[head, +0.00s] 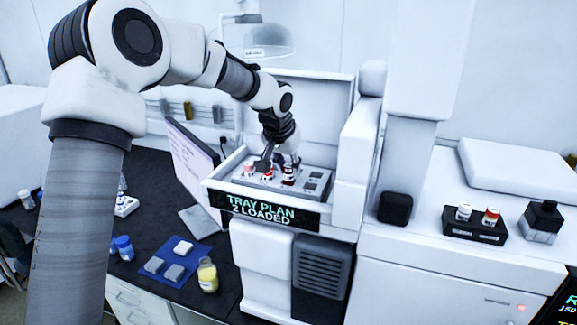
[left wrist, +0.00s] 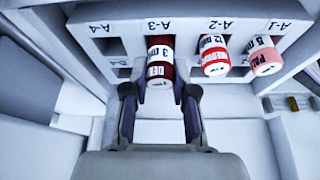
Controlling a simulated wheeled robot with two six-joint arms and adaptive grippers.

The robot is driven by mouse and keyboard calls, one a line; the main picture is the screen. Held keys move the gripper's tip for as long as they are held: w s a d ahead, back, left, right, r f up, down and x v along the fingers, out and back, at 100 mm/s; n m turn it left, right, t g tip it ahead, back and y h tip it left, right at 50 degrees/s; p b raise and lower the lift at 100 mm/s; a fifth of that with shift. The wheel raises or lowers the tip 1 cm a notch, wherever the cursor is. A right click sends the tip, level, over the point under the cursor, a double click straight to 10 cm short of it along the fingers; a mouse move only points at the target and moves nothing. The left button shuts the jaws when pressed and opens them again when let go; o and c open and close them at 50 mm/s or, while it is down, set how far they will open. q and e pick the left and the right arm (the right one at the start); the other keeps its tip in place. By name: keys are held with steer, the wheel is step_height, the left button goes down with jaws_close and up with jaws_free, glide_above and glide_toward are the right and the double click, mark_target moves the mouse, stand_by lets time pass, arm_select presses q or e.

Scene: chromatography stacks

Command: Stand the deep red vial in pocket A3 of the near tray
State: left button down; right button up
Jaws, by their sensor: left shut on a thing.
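The deep red vial (left wrist: 159,62), with a white label band, stands at the pocket marked A-3 of the near tray (left wrist: 185,28). My left gripper (left wrist: 160,103) is shut on it, one finger on each side. In the head view the vial (head: 289,176) shows under my left gripper (head: 281,162), over the grey tray in the white machine. The vial looks about upright. I cannot tell whether its base rests on the pocket floor, which is hidden. My right gripper is not in view.
A red vial (left wrist: 214,56) stands at A-2 and a pale pink vial (left wrist: 264,57) at A-1, close beside. A-4 looks empty. The machine's white walls surround the tray. A black rack (head: 474,232) at right holds two vials.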

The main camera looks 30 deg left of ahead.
arm_select(q)
steer(key=shift+f, duration=0.55)
steer(key=shift+c, duration=2.2)
jaws_free()
steer(key=shift+r, duration=0.1)
step_height(320, 180, up, 3)
steer(key=shift+f+p, duration=0.15)
steer(key=shift+p, duration=0.8)
steer(key=shift+r, duration=2.1)
